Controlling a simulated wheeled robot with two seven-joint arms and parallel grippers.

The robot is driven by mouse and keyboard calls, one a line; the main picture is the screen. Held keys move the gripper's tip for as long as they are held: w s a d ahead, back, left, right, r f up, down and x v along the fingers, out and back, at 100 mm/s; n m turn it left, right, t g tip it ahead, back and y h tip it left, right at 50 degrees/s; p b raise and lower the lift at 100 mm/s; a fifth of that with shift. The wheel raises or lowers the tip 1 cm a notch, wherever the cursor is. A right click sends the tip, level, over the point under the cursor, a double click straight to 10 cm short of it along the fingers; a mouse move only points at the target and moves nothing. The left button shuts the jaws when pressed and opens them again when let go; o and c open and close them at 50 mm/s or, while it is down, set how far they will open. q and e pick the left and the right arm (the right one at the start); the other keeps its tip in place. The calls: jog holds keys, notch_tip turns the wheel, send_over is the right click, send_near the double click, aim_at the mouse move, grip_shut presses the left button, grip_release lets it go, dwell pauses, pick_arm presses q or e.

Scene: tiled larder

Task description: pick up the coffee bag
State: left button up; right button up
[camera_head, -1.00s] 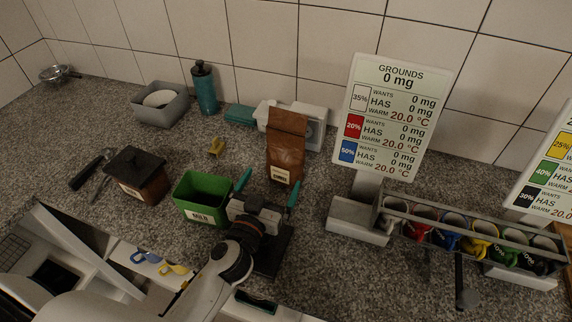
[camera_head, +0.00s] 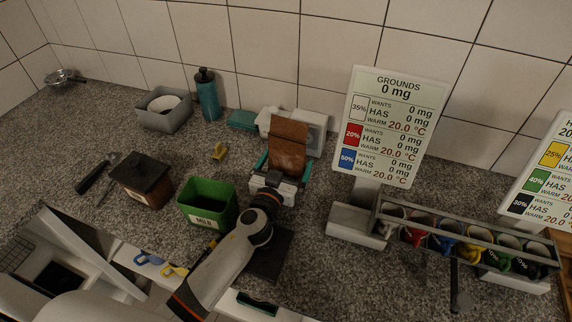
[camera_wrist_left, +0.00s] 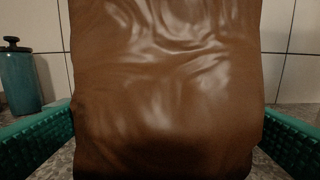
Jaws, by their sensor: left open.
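The brown coffee bag (camera_head: 288,142) stands upright on the granite counter in the head view, in front of a white appliance. My left gripper (camera_head: 283,172) is open at the bag, with its green fingers on either side of the bag's lower part. In the left wrist view the bag (camera_wrist_left: 165,85) fills the middle, and a green finger shows at each lower side. The right finger looks very close to the bag; I cannot tell if it touches. The bag's lower front and label are hidden by the gripper in the head view. My right gripper is not seen.
A green box (camera_head: 207,203) stands left of my arm, with a dark-lidded box (camera_head: 142,178) beyond it. A rack of coloured mugs (camera_head: 462,240) and a sign (camera_head: 390,125) stand to the right. A teal bottle (camera_head: 208,94) and grey bin (camera_head: 164,108) stand behind.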

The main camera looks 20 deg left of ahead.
pick_arm(q)
jog(key=shift+w, duration=1.3)
jog(key=shift+s, duration=0.1)
jog(key=c, duration=0.7)
jog(key=shift+c, duration=0.3)
jog(key=shift+r, duration=0.1)
